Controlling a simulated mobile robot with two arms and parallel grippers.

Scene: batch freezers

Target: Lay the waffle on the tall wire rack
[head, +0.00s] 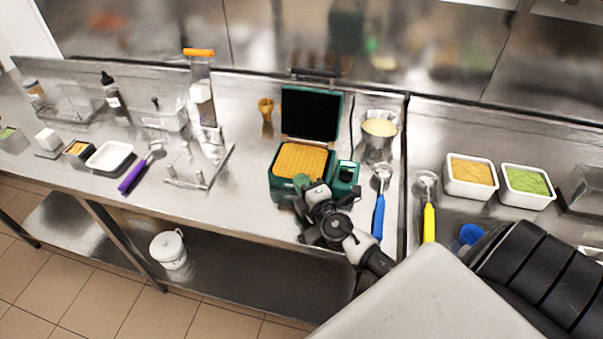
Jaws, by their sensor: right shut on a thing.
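The golden waffle (302,158) lies in the lower half of a green waffle iron (283,188), whose lid (311,112) stands open behind it. My right gripper (306,184) is at the front edge of the iron, shut on the near edge of the waffle; its fingertips are small and partly hidden by the gripper body. A shiny metal wire rack (198,180) seems to stand on the counter to the left; its outline is hard to make out against the steel. My left gripper is not in view.
A blue-handled scoop (379,215) lies right of the iron, near a bowl of batter (380,128). A clear dispenser with an orange top (199,53) stands behind the rack. A purple-handled scoop (134,176) and white tray (110,157) lie further left. Counter between rack and iron is clear.

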